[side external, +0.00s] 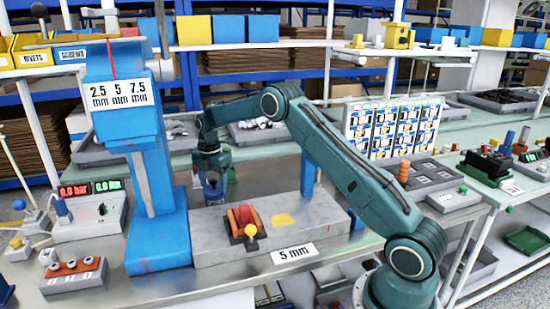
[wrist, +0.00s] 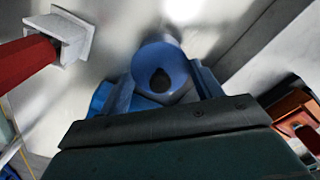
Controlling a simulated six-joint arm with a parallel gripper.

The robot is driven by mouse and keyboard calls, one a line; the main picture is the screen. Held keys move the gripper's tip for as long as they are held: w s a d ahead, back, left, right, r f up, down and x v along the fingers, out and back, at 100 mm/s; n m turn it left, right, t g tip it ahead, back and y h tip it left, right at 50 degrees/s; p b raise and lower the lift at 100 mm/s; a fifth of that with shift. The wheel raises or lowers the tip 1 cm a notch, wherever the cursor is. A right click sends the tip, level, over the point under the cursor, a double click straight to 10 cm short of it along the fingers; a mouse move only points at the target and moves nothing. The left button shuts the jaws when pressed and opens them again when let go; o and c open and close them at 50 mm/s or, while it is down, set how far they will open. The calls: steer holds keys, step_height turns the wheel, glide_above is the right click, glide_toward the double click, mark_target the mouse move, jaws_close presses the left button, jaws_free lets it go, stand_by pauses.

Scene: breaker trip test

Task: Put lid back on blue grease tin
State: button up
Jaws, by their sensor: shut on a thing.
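My gripper (side external: 214,178) points down behind the blue press column, above or at the bench; the gap to the bench cannot be judged. In the side view a small blue thing (side external: 214,192) shows at its fingertips. In the wrist view my gripper (wrist: 163,88) is shut on a rounded blue thing (wrist: 178,65) with a dark oval spot at its middle. I cannot tell whether this is the lid or the grease tin. No separate blue tin or lid can be made out for certain in either view.
The blue press column (side external: 150,190) stands close in front of my gripper. A gauge box (side external: 90,215) and an orange-topped block (side external: 73,270) stand at left.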

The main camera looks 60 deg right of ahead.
stand_by(0.4)
steer(key=o, duration=1.3)
steer(key=shift+c, duration=0.2)
steer(key=shift+r, duration=3.5)
jaws_close()
